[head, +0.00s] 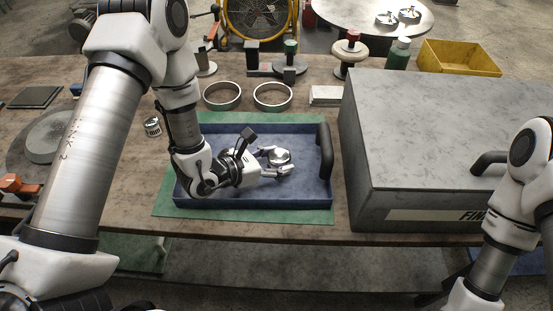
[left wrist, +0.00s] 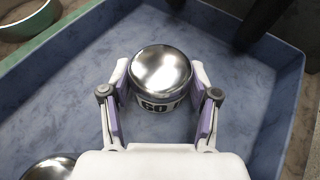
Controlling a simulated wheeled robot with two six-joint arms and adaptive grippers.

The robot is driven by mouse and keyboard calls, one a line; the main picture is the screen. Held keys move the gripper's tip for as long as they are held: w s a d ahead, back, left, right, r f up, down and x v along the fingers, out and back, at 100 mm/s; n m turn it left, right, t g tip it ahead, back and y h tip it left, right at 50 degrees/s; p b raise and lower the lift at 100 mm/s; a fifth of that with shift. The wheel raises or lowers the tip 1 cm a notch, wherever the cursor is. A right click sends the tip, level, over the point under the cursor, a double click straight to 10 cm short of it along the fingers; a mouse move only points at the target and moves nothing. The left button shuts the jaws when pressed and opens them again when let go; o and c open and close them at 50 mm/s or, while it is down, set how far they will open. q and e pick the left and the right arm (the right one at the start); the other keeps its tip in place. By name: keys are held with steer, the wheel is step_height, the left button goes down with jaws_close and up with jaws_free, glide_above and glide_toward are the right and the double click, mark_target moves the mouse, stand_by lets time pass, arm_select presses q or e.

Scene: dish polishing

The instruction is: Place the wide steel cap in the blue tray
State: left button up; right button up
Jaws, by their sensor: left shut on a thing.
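A shiny domed steel cap (head: 279,157) with a dark-on-white label reading "60" is between the fingers of my left gripper (head: 276,161). The left wrist view shows the cap (left wrist: 162,72) upright, with a finger on each side, and the gripper (left wrist: 160,100) shut on it. The cap is over the floor of the blue tray (head: 240,204), right of its middle; I cannot tell whether it touches the floor. My right arm shows at the lower right, but its gripper is not in view.
Another shiny round piece (left wrist: 48,168) shows partly in the tray in the left wrist view. The tray lies on a green mat (head: 163,205). A small labelled steel piece (head: 152,126) stands left of the mat. A large grey box (head: 450,130) stands close on the right. Two steel rings (head: 272,108) lie behind.

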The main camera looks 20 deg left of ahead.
mark_target(269, 161)
arm_select(q)
steer(key=o, duration=1.4)
steer(key=shift+c, duration=0.2)
steer(key=shift+r+p, duration=0.25)
steer(key=shift+p, duration=0.2)
steer(key=b+v, duration=0.1)
steer(key=v, duration=0.5)
steer(key=shift+s+a, duration=0.15)
steer(key=p+v, duration=0.2)
steer(key=v, duration=0.2)
steer(key=shift+s+r, duration=0.1)
steer(key=shift+r, duration=0.2)
steer(key=shift+s+a+p, duration=0.35)
steer(key=shift+s+p, duration=0.05)
steer(key=shift+s, duration=0.1)
steer(key=shift+f, duration=0.1)
